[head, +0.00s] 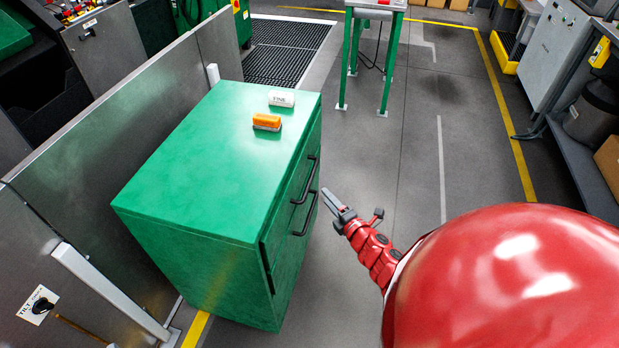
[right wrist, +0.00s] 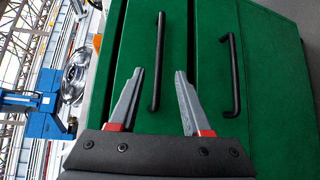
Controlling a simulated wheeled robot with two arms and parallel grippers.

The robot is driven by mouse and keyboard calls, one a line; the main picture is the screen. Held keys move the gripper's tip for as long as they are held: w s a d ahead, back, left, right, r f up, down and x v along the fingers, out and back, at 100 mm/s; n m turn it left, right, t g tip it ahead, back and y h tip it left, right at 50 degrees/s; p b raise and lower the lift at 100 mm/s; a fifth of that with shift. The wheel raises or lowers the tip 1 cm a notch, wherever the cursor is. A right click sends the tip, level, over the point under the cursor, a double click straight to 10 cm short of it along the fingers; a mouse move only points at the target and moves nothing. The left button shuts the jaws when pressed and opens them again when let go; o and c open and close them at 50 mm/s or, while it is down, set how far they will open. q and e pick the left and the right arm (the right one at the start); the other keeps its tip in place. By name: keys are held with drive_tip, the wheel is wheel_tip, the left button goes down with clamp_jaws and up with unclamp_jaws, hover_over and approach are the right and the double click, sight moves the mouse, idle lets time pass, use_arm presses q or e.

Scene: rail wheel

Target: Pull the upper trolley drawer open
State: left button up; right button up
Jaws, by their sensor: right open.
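The green trolley (head: 190,160) stands left of centre in the head view, its drawer fronts facing right. The upper drawer's black bar handle (head: 305,180) and the lower handle (head: 306,215) show on that side. Both drawers look shut. My right gripper (head: 329,196) is just right of the handles. In the right wrist view the picture is turned sideways, and the upper handle (right wrist: 157,60) lies between the open fingertips of the right gripper (right wrist: 160,73). Contact cannot be told. The lower handle (right wrist: 231,75) is to the right there. My left gripper is not in view.
An orange-and-white block (head: 267,122) and a white block marked TYNE (head: 281,98) lie on the trolley top. A grey metal panel (head: 130,130) stands along the trolley's left side. Floor (head: 400,165) is clear right of the drawers. A green-legged table (head: 375,8) stands behind.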

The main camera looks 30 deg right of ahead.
sight(310, 178)
drive_tip(key=shift+w+d+f+p, duration=0.2)
drive_tip(key=shift+w+f, duration=0.1)
drive_tip(key=shift+w, duration=1.6)
drive_tip(key=shift+w+d+f+p, duration=0.15)
drive_tip(key=shift+w+f, duration=0.1)
drive_tip(key=shift+w, duration=1.7)
drive_tip(key=shift+w+d+f+p, duration=0.2)
drive_tip(key=shift+w+f, duration=0.1)
drive_tip(key=shift+w, duration=1.6)
clamp_jaws()
